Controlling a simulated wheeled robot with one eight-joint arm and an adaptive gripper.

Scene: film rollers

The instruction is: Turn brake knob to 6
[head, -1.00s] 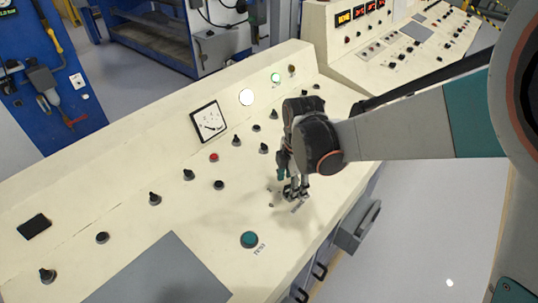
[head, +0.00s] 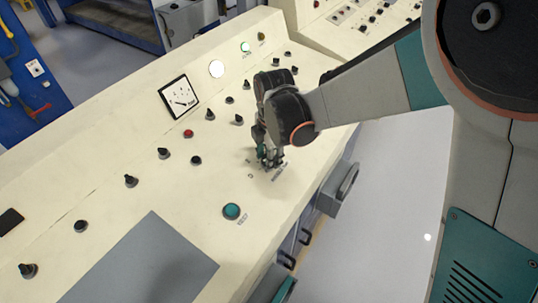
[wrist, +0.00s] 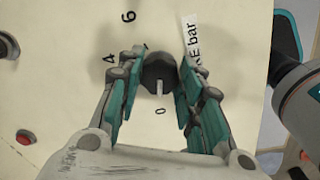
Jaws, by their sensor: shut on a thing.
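The brake knob (wrist: 158,72) is a dark round knob with a pale pointer line. In the wrist view it stands between the teal fingers of my gripper (wrist: 156,85), which is shut on it. The pointer line points down the picture, toward the printed 0 (wrist: 160,111). The printed 4 (wrist: 109,58) and 6 (wrist: 128,16) are to the upper left of the knob. A label ending in "E bar" (wrist: 193,45) is to its right, partly hidden by a finger. In the head view my gripper (head: 270,160) is down at the cream panel and hides the knob.
The cream console (head: 120,220) carries several other black knobs, a red button (head: 188,133), a green button (head: 231,211) and a dial gauge (head: 179,97). A grey plate (head: 140,265) lies in front. A grey box (head: 338,188) juts from the console's right side.

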